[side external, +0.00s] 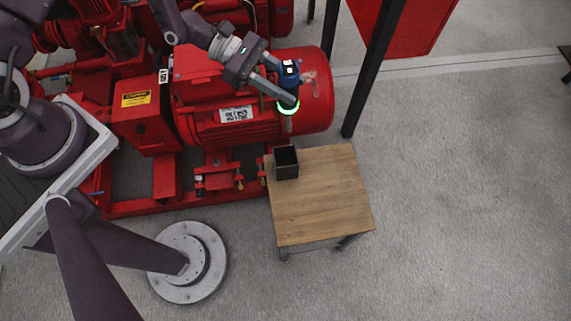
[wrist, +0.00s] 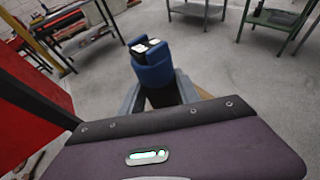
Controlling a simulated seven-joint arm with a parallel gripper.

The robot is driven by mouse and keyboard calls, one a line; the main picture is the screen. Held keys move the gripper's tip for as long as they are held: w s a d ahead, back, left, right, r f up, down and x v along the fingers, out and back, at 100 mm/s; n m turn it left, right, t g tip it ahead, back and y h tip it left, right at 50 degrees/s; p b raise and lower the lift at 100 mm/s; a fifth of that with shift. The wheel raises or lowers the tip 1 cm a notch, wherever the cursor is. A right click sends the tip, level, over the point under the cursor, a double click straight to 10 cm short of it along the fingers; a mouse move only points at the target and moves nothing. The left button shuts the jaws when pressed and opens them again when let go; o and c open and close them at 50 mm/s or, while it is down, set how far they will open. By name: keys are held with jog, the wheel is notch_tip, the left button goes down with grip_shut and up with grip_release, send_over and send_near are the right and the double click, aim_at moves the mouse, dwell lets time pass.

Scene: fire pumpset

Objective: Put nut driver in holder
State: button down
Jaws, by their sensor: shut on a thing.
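The nut driver (side external: 290,70) has a blue body and a glowing green ring, with its narrow tip pointing down. My gripper (side external: 285,88) is shut on it and holds it nearly upright in the air, in front of the red motor. In the wrist view the blue body of the nut driver (wrist: 152,65) stands between my gripper's fingers (wrist: 158,92). The holder is hidden in the wrist view.
The wooden table (side external: 325,205) is otherwise bare. The red pumpset (side external: 228,120) stands close behind and left of the table. A dark post (side external: 372,70) rises behind it. The wrist view shows further workbenches (wrist: 275,18) in the distance.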

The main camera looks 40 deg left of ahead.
jog(key=s+d+f, duration=0.1)
jog(key=s+f, duration=0.2)
jog(key=f, duration=1.6)
jog(key=shift+s+d+f+m+g, duration=0.2)
jog(key=shift+d+m+g, duration=0.1)
jog(key=shift+d+g, duration=0.1)
jog(key=c, duration=0.9)
grip_release()
jog(key=shift+f, duration=0.1)
jog(key=shift+o, duration=0.2)
